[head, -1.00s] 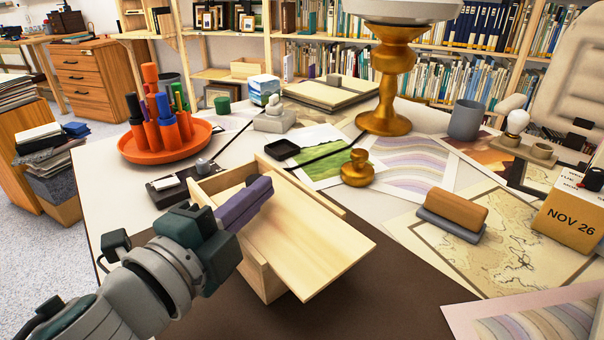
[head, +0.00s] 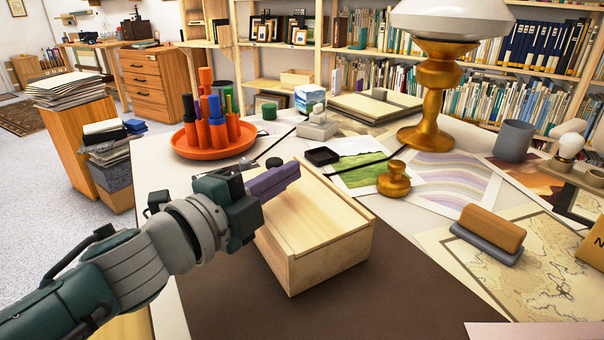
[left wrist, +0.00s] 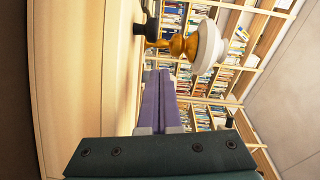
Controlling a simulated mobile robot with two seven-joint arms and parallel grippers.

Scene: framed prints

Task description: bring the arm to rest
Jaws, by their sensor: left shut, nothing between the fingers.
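My left gripper (head: 285,178) comes in from the left in the head view, its purple fingers shut with nothing between them. The fingers are just above the back left part of a pale wooden box (head: 330,262); I cannot tell whether they touch it. The box's flat lid (head: 315,215) covers its top, and the fingers hide its back left corner. In the left wrist view the shut fingers (left wrist: 160,102) point away from the camera, with the pale wood of the box (left wrist: 75,90) along the left side. My right gripper is not in view.
The box stands on a dark desk mat (head: 400,300).

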